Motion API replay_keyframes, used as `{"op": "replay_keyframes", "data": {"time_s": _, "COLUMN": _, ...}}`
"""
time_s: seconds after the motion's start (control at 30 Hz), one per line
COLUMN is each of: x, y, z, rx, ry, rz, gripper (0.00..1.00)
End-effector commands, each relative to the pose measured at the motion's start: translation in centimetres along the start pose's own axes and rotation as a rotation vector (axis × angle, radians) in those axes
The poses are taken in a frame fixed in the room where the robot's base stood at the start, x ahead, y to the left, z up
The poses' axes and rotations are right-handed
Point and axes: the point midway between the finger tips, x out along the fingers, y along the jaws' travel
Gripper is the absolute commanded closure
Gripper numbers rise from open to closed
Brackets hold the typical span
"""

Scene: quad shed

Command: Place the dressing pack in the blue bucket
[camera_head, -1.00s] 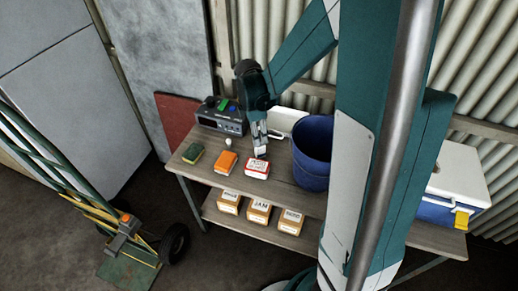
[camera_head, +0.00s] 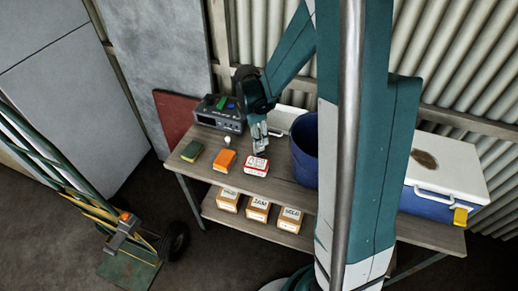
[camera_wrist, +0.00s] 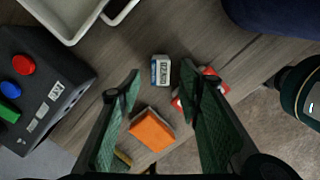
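A small pack (camera_head: 256,167) with a white lettered top and red sides lies near the shelf's front edge; its lettering is too small to read. It also shows in the wrist view (camera_wrist: 208,72), partly hidden behind a finger. A small white and blue lettered box (camera_wrist: 161,70) shows between the fingertips in the wrist view. I cannot tell which of these is the dressing pack. The blue bucket (camera_head: 303,158) stands to the right, partly hidden by my arm. My gripper (camera_head: 261,146) is open and empty above the shelf; it also shows in the wrist view (camera_wrist: 163,78).
An orange pack (camera_head: 225,160) and a green pack (camera_head: 193,152) lie left. A grey device (camera_head: 218,113) and a white tray (camera_head: 284,118) stand behind. A cooler (camera_head: 445,172) is at the right. Several labelled boxes (camera_head: 258,208) sit on the lower shelf.

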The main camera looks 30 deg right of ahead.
Motion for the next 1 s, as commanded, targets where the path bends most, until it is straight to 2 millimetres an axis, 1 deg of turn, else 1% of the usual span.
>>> {"op": "replay_keyframes", "data": {"time_s": 0.03, "x": 0.4, "y": 0.0, "z": 0.0, "rx": 0.000, "ry": 0.000, "rz": 0.000, "gripper": 0.65}}
{"op": "replay_keyframes", "data": {"time_s": 0.13, "x": 0.8, "y": -0.1, "z": 0.0, "rx": 0.000, "ry": 0.000, "rz": 0.000, "gripper": 0.65}}
{"op": "replay_keyframes", "data": {"time_s": 0.57, "x": 1.1, "y": 0.0, "z": 0.0, "rx": 0.000, "ry": 0.000, "rz": 0.000, "gripper": 0.65}}
{"op": "replay_keyframes", "data": {"time_s": 0.67, "x": 1.6, "y": 0.0, "z": 0.0, "rx": 0.000, "ry": 0.000, "rz": 0.000, "gripper": 0.65}}
{"op": "replay_keyframes", "data": {"time_s": 1.0, "x": 5.0, "y": 0.0, "z": 0.0, "rx": 0.001, "ry": 0.000, "rz": 0.000, "gripper": 0.65}}
